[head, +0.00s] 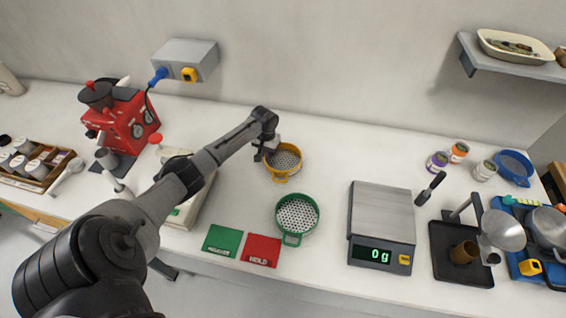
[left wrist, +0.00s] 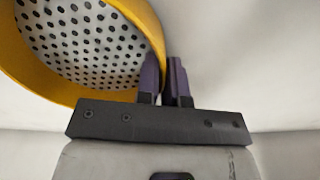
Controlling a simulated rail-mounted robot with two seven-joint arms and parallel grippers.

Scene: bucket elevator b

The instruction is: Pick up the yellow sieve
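The yellow sieve (head: 282,177) is a round ring with a white perforated bottom and a small handle toward the front. It appears to stand on the white counter, left of centre; I cannot tell if it is slightly raised. My left gripper (head: 266,150) is at its left rim. In the left wrist view the sieve (left wrist: 95,97) fills the upper left. The left gripper's purple fingers (left wrist: 163,80) are close together, one inside the sieve and one outside, with the wall between them. They look shut on it. My right gripper is not in view.
A green sieve (head: 281,226) stands just in front. Green (head: 222,240) and red (head: 261,250) mats lie at the front edge. A scale (head: 381,213) reading 0 g stands to the right. A red grinder (head: 128,122) is on the left. The counter behind the scale is clear.

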